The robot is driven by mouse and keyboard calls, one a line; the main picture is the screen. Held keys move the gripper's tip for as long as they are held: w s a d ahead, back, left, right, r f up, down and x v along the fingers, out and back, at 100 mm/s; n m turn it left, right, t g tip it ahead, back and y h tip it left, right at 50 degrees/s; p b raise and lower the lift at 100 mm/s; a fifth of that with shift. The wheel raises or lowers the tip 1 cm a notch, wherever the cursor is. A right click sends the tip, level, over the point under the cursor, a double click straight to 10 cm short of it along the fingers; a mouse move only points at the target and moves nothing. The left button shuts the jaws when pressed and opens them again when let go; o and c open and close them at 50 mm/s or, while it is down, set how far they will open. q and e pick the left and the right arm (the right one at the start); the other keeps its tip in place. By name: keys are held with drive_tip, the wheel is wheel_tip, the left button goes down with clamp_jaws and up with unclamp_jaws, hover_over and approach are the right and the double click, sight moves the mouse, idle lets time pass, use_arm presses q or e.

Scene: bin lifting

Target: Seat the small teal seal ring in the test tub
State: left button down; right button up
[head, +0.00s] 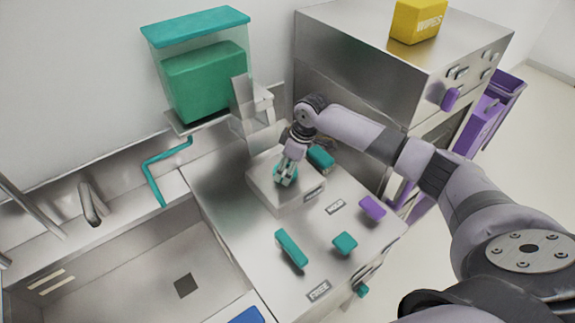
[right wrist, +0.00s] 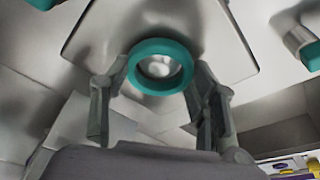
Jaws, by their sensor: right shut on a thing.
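My right gripper (head: 284,183) comes down over the low, square steel block or tub (head: 290,205) on the counter. It is shut on the small teal seal ring, which shows as a teal patch between the fingers in the head view. In the right wrist view the ring (right wrist: 160,89) sits between the two fingertips (right wrist: 162,72), with a shiny round metal surface showing through its hole. The steel top (right wrist: 205,30) lies behind it. I cannot tell whether the ring touches the steel. My left gripper is not in view.
Teal pieces (head: 291,248) (head: 344,243) and a purple piece (head: 372,208) lie on the steel counter (head: 225,205). Another teal piece (head: 321,156) lies just behind the block. A large steel machine (head: 365,65) stands behind, a sink (head: 140,275) at left, and a green-filled container (head: 205,80) at back.

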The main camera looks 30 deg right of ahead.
drive_tip(key=o, duration=1)
drive_tip(key=shift+o, duration=0.2)
drive_tip(key=v, duration=1.2)
